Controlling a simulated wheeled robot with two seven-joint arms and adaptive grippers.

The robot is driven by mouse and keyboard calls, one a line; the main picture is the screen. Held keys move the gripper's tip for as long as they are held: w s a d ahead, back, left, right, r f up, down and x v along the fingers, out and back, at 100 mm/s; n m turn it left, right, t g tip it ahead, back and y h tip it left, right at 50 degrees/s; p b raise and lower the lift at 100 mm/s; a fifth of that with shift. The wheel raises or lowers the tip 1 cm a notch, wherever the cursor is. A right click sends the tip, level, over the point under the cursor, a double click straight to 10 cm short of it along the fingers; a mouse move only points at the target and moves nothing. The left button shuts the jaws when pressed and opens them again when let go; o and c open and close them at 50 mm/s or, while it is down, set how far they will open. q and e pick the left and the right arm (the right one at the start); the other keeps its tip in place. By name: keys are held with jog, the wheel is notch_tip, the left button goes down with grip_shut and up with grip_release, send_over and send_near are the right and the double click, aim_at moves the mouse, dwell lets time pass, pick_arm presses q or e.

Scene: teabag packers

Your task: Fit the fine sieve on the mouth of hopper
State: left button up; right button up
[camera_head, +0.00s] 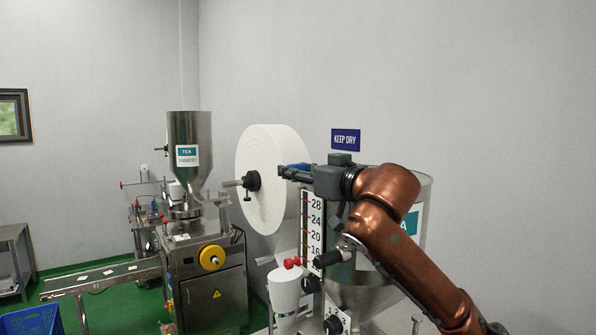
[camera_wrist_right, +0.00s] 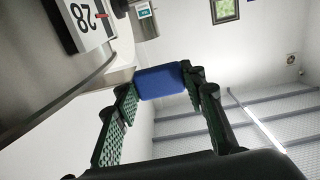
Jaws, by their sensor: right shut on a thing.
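My right gripper (camera_head: 290,173) reaches in from the right and points left, near the top of the white paper roll and the scale. In the right wrist view my right gripper (camera_wrist_right: 163,92) is shut on a blue block-like part (camera_wrist_right: 160,80). A little of that blue part (camera_head: 300,166) shows in the head view too. I cannot see a sieve's rim or mesh, so I cannot tell whether the blue part is its handle. The near steel hopper (camera_head: 422,228) with a TEA label stands right, largely behind my arm; its mouth is mostly hidden. My left gripper is out of view.
A white paper roll (camera_head: 262,170) hangs left of the near hopper. A numbered scale (camera_head: 312,228) stands between them. Another steel hopper (camera_head: 189,128) sits on a packing machine (camera_head: 212,275) farther left. A conveyor (camera_head: 100,278) and a blue crate (camera_head: 35,322) are at lower left.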

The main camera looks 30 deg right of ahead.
jog(key=shift+f+b, duration=0.35)
jog(key=shift+f, duration=0.2)
jog(key=o, duration=1.4)
jog(key=shift+s, duration=0.1)
jog(key=s+d, duration=0.1)
jog(key=s, duration=1)
jog(key=shift+s, duration=0.4)
